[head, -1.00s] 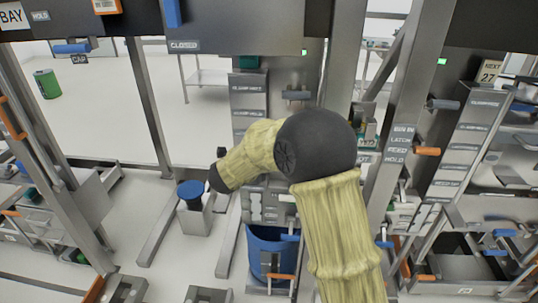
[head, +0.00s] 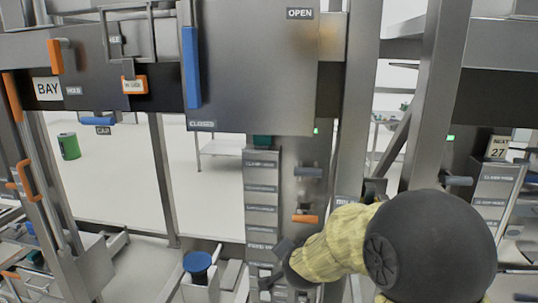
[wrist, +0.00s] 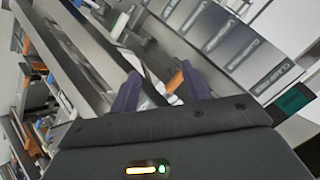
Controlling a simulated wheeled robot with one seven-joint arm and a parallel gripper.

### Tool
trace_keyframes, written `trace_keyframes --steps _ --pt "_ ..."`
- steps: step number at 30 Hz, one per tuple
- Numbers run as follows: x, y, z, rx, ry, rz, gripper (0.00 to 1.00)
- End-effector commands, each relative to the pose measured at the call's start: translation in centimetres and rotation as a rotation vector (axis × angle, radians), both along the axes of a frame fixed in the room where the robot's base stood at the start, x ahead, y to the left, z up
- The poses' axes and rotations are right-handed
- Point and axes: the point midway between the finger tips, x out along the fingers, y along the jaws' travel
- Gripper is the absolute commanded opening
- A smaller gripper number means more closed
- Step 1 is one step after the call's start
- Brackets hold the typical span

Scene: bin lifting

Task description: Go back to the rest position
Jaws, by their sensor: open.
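My gripper (wrist: 160,92) shows in the wrist view as two dark purple fingers spread apart, with nothing between them. In the head view my arm, with its yellow sleeve and black joint, fills the lower right, and the gripper end (head: 278,262) points left in front of the labelled column (head: 262,205). The fingers are small and dark there. In the wrist view the column's labelled steps (wrist: 225,45) lie beyond the fingers, tilted in the picture.
A large metal panel (head: 255,75) with a blue handle (head: 191,68) hangs above. An orange-handled latch (head: 305,218) sits on the frame near my gripper. Steel posts (head: 430,120) stand at right. A blue-topped post (head: 197,262) is at lower left. Open floor (head: 110,190) lies behind the frame.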

Motion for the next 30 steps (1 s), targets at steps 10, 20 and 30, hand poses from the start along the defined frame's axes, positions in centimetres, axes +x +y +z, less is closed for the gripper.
trace_keyframes --steps 10,20,30 --pt "-17.1 -7.0 -5.9 -0.378 0.508 0.509 0.47" --pt "-22.7 -9.4 -7.1 -0.462 0.670 0.647 0.47" --pt "-22.6 -9.3 -7.1 -0.461 0.667 0.644 0.47"
